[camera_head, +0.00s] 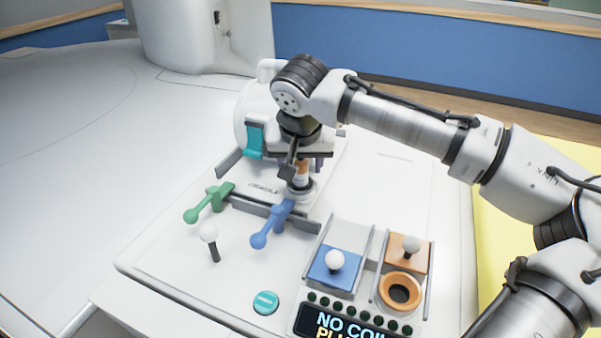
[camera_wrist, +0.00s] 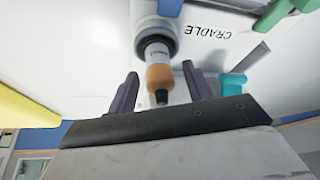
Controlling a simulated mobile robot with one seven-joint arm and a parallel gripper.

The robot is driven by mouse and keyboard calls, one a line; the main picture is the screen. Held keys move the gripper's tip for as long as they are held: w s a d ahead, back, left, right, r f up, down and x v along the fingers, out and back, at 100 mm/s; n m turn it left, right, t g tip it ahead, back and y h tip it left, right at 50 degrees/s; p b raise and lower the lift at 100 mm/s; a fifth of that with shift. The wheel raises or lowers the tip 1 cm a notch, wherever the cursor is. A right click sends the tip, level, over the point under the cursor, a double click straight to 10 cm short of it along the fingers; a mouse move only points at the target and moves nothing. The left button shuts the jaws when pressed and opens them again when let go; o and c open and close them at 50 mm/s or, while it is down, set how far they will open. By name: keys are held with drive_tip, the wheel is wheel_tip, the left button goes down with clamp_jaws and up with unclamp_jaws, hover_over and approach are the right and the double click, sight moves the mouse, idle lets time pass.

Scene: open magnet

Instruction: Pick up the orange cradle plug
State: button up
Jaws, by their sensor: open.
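The orange cradle plug (camera_head: 302,168) stands in a round grey-white socket (camera_head: 300,193) by the CRADLE lettering on the panel. In the wrist view the orange plug (camera_wrist: 158,76) has a white band and a dark tip pointing toward my gripper. My gripper (camera_wrist: 160,84) is open, with one purple finger on each side of the plug. Gaps show between the fingers and the plug, so it is not gripped. In the head view my gripper (camera_head: 303,162) is directly over the socket and partly hides the plug.
Green (camera_head: 208,203) and blue (camera_head: 272,223) levers flank the cradle area. A white-knobbed stick (camera_head: 209,235), a blue slider (camera_head: 334,268), an orange slider (camera_head: 407,252) with an orange ring (camera_head: 400,290), and a display (camera_head: 345,325) are nearer. A white curved housing (camera_head: 253,110) stands behind.

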drive_tip(key=shift+w+f, duration=0.1)
drive_tip(key=shift+f, duration=0.05)
clamp_jaws()
idle(0.4)
wheel_tip(320, 180, up, 20)
idle(0.4)
